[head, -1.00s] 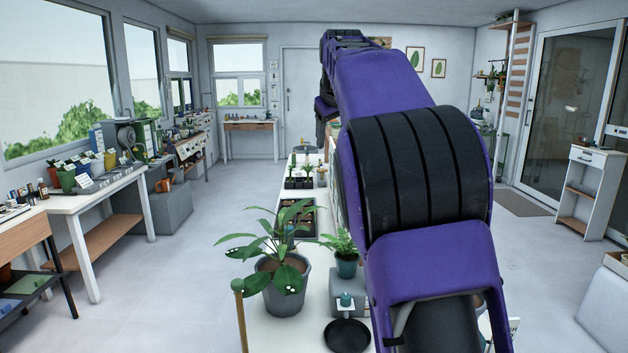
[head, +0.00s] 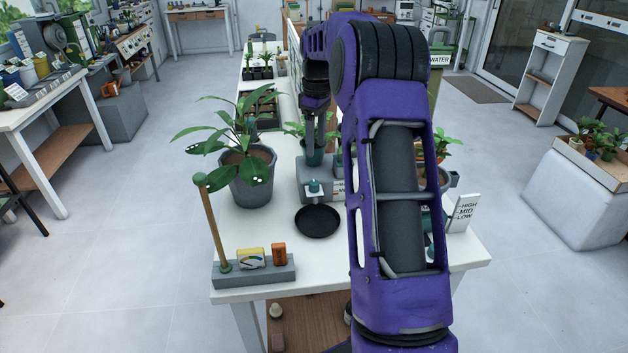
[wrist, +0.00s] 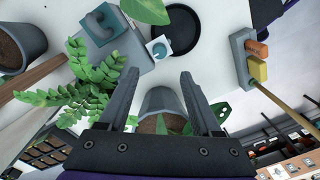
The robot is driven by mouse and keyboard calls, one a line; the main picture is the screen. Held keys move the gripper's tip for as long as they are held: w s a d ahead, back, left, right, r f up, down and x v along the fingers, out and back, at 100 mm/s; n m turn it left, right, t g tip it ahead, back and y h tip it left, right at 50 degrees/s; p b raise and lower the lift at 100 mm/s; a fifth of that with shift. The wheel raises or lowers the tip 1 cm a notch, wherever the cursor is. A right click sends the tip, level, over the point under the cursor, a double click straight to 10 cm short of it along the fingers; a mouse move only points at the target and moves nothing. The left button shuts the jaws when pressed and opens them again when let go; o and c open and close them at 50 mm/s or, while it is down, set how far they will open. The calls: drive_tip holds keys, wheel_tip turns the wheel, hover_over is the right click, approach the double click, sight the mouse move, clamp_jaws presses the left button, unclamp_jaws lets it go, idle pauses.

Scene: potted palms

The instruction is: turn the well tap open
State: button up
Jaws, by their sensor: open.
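A grey block (head: 313,172) stands on the white table behind a round black dish (head: 318,221). A small teal knob (head: 314,186) on a white square plate sits at the block's dish side; it also shows in the wrist view (wrist: 159,50). A second teal piece (wrist: 98,27) with a raised arch sits on the block (wrist: 128,50) in the wrist view. I cannot tell which teal part is the tap's handle. My gripper (wrist: 158,76) is open and empty, pointing down above the block's area, with the knob beyond its fingertips. In the head view its fingertips are partly unclear among leaves.
A large potted plant (head: 247,175) stands left of the block, and a small leafy plant (wrist: 95,85) is close to the fingers. A post (head: 214,225) rises from a grey tray (head: 254,272) at the front left. A HIGH-MID-LOW card (head: 463,213) stands at right.

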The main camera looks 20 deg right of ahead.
sight(315, 183)
drive_tip(key=f, duration=0.5)
drive_tip(key=f+b, duration=0.1)
drive_tip(key=f, duration=0.5)
drive_tip(key=shift+s+a+f, duration=0.15)
drive_tip(key=shift+a+f, duration=0.05)
clamp_jaws()
